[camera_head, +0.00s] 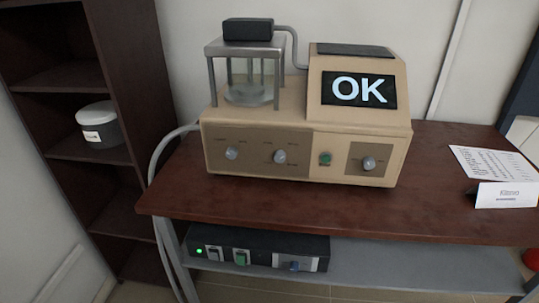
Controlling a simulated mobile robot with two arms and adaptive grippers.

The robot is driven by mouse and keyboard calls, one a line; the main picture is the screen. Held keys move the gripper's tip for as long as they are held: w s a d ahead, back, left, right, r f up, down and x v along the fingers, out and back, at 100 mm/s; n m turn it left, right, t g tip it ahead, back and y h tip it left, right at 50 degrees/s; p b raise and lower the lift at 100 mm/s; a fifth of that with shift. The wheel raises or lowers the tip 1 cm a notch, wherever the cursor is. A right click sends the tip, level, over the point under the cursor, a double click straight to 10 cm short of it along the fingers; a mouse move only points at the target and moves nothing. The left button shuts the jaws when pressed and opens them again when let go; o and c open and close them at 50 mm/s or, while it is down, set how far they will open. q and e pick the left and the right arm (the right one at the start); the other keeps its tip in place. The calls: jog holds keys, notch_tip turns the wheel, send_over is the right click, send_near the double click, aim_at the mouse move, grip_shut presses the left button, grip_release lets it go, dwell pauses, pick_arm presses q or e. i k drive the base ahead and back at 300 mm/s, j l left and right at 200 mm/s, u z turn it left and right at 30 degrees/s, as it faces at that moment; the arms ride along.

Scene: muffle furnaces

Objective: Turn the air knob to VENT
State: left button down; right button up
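A beige machine (300,120) stands on the dark wood table. Its front has a left knob (232,152), a middle knob (280,157) and a right knob (369,163), all grey. A green button (325,158) sits between the middle and right knobs. The labels around the knobs are too small to read, so I cannot tell which is the air knob or how it is set. The screen (359,90) reads "OK". Neither of my grippers is in view.
The dark table (330,208) is clear in front of the machine. A black control box (262,248) is on the lower shelf. A grey tub (99,124) stands on the left shelving.

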aim_at(231, 153)
jog(key=i+j, duration=0.15)
jog(key=j, duration=0.2)
jog(key=i+j, duration=0.1)
jog(key=j, duration=0.2)
jog(key=i+j+z, duration=0.1)
jog(key=j, duration=0.25)
jog(key=i+j, duration=0.15)
jog(key=j, duration=0.2)
